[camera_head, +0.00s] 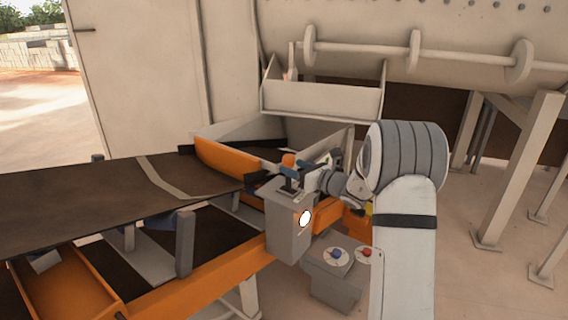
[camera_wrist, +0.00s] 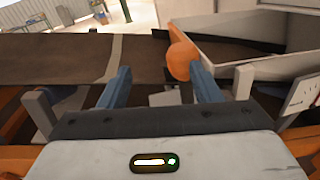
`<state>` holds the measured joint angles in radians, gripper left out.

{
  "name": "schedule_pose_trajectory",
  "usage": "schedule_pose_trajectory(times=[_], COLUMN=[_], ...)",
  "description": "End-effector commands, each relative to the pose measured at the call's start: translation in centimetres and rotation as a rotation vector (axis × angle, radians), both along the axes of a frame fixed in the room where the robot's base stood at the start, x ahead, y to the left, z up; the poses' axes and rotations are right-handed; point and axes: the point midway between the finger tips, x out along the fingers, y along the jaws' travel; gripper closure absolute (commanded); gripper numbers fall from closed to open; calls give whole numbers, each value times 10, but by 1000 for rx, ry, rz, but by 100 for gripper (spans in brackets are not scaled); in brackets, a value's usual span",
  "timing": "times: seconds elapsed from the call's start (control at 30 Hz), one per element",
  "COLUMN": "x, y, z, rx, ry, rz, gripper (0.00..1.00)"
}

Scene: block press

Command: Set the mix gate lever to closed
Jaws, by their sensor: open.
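The lever's orange knob (camera_head: 289,160) shows just above a grey post box (camera_head: 287,228) beside the conveyor, with a dark lever mount on the box top. In the wrist view the orange knob (camera_wrist: 180,60) is large, between my two blue fingers and nearer the right one. My gripper (camera_head: 290,169) is at the knob in the head view; in the wrist view my gripper (camera_wrist: 161,68) is open, with a wide gap between the fingers. I cannot tell whether the right finger touches the knob. The lever's shaft and its position markings are mostly hidden.
A dark conveyor belt (camera_head: 80,200) runs left. An orange and grey hopper (camera_head: 228,159) stands behind my gripper, under a pale chute (camera_head: 322,100). A low control box (camera_head: 332,285) with blue and red buttons stands below my arm. Open floor lies right.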

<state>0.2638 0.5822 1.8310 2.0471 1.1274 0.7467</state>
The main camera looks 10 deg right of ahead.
Motion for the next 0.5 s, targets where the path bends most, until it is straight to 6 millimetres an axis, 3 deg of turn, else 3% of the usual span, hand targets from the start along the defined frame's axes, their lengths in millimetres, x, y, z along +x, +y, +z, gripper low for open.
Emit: schedule_pose_trajectory(times=[0.17,0.5], x=[18,58], y=[-18,9], z=[-10,-9], rx=[89,93], ry=[12,11], rz=[-70,-73], gripper=[42,42])
